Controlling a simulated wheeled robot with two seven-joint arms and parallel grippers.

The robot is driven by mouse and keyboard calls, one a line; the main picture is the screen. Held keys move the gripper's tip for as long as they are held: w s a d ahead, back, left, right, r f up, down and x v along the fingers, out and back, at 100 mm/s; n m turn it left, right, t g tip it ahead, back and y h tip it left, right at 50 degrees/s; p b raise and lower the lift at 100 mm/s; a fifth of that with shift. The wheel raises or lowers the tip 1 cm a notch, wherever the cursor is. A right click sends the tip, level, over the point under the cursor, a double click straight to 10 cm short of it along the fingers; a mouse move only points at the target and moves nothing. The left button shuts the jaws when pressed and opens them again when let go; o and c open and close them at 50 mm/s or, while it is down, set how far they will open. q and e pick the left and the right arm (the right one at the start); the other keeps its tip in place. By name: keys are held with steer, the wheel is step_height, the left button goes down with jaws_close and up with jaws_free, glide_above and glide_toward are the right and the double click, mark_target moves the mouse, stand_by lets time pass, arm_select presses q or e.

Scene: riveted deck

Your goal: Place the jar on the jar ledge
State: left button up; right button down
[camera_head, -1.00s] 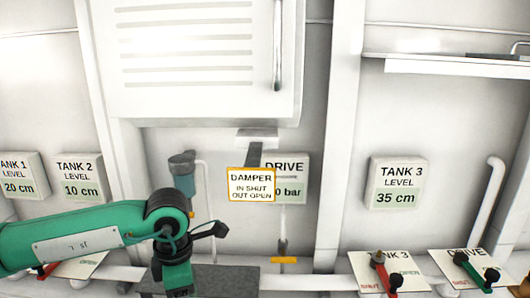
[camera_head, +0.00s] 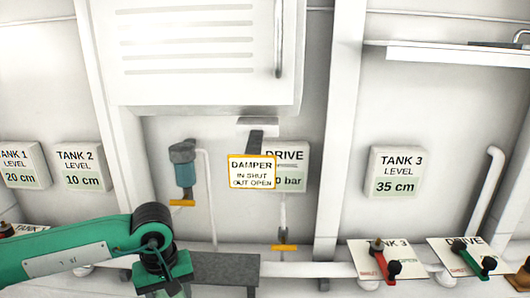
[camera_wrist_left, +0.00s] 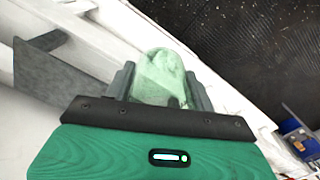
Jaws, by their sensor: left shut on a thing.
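The jar (camera_wrist_left: 162,75) is pale green and see-through with a rounded end, in the left wrist view. My left gripper (camera_wrist_left: 160,90) is shut on it, one finger on each side. In the head view my left gripper (camera_head: 162,286) is at the bottom edge, and the jar is not visible there. A flat dark grey ledge (camera_head: 225,268) lies just right of the gripper, low against the white wall; it looks like the jar ledge. A grey plate (camera_wrist_left: 45,78) left of the jar in the wrist view may be the same ledge. My right gripper is not in view.
A teal filter bowl (camera_head: 185,174) with a yellow handle and a pale pipe hang on the wall above the gripper. A DAMPER tag (camera_head: 252,172) hangs right of it. Valve plates with red (camera_head: 385,262) and green (camera_head: 472,255) levers stand at lower right.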

arm_select(q)
steer(key=m, duration=0.1)
steer(key=f+m, duration=0.1)
steer(key=m, duration=0.1)
steer(key=a+m, duration=0.1)
steer(key=shift+s+f+m, duration=0.1)
steer(key=shift+f+m, duration=0.2)
steer(key=shift+m, duration=0.1)
steer(key=shift+a, duration=0.1)
